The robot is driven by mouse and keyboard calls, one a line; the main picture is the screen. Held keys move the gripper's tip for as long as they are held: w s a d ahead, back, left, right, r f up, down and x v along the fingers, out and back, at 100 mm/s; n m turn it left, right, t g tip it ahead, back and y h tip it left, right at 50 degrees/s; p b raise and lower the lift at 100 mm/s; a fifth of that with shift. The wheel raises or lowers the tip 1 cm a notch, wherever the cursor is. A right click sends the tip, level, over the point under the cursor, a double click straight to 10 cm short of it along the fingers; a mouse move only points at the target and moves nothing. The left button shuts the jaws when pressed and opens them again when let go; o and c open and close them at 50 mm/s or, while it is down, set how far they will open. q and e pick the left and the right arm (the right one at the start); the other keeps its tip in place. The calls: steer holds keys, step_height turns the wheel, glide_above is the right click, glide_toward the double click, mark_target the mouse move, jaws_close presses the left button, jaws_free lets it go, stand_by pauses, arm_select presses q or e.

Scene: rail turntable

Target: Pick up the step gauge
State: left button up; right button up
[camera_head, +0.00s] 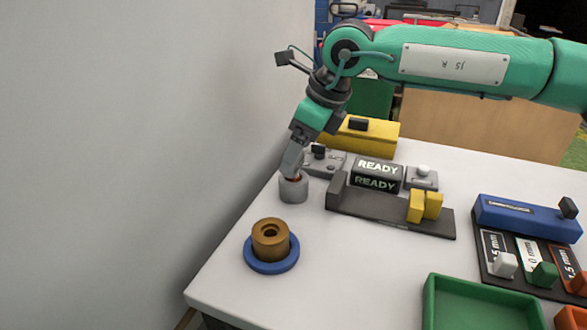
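No piece is readably marked as the step gauge, so I cannot tell for sure which it is. A brown stepped cylinder (270,238) with a hole in its top stands upright on a blue round base (272,265) at the table's left side. A green arm, seemingly mine, comes in from the right across the top. Its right gripper (293,174) points down at a short grey cylinder (293,189), with a bit of red at the tip. The fingers are too small to show whether they are open or shut, or touching it. My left gripper is out of view.
A dark fixture (390,212) with a READY display (376,174) and two yellow blocks (424,206) stands behind. A yellow box (365,136) is at the back. At right are a blue block (525,218), a rack with mm labels and a green tray (480,312). The front middle is clear.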

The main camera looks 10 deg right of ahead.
steer(key=x, duration=0.5)
steer(key=shift+w+r, duration=0.1)
steer(key=shift+w, duration=0.1)
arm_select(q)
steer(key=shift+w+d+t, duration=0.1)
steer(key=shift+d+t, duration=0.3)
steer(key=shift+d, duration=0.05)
arm_select(e)
steer(key=shift+d, duration=0.1)
